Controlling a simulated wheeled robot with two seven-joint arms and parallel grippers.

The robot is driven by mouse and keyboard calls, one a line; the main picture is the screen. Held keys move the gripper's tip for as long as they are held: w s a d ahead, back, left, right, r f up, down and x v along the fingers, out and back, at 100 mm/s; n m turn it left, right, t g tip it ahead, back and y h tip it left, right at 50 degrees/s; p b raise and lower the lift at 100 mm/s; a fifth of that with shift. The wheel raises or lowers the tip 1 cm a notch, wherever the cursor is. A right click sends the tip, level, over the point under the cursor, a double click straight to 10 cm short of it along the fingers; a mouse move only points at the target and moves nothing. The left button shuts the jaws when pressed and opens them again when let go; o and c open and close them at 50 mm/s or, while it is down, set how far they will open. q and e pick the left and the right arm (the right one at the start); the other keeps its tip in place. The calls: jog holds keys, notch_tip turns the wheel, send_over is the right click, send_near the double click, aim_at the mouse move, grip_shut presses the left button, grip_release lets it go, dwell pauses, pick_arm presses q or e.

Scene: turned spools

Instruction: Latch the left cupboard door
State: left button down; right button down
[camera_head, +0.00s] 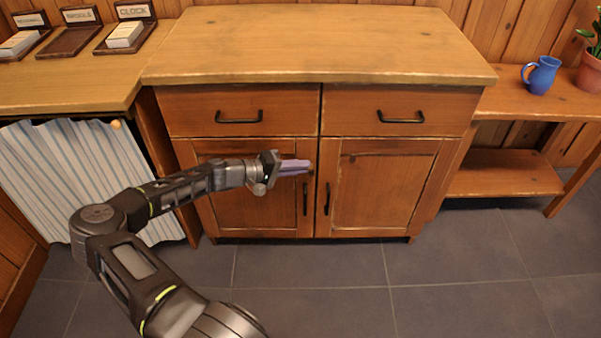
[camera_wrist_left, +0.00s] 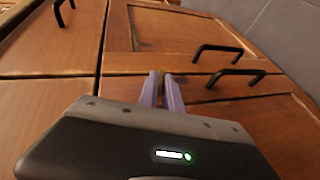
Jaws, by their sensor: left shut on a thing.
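The left cupboard door (camera_head: 240,205) is a wooden panel under the left drawer and looks closed, about flush with the right door (camera_head: 385,190). Its black handle (camera_head: 305,199) is upright near the middle seam; it also shows in the left wrist view (camera_wrist_left: 235,78). My left gripper (camera_head: 298,167), with pale purple fingers, is at the upper inner corner of the left door, above the handle. In the left wrist view its fingers (camera_wrist_left: 166,82) close on a small brownish latch (camera_wrist_left: 167,76) at the seam, mostly hidden by them. My right gripper is not in view.
The cupboard top (camera_head: 320,40) is bare. A desk with labelled trays (camera_head: 75,38) and a striped curtain (camera_head: 80,170) stands at the left. A side bench at the right holds a blue mug (camera_head: 541,75) and a potted plant (camera_head: 592,70). The tiled floor in front is clear.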

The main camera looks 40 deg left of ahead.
pick_arm(q)
jog(key=shift+f+n+t+h+b, duration=0.45)
jog(key=shift+t+h+b, duration=0.25)
jog(key=shift+t+b, duration=0.25)
jog(key=shift+r+t+h+b, duration=0.1)
jog(key=shift+t+h+b, duration=0.2)
jog(key=shift+t+b, duration=0.2)
jog(key=shift+d, duration=0.1)
jog(key=c, duration=1.5)
grip_release()
jog(key=shift+c, duration=0.2)
jog(key=shift+s, duration=0.1)
jog(key=p+v, duration=0.1)
jog(key=v, duration=0.6)
jog(key=shift+s+a, duration=0.2)
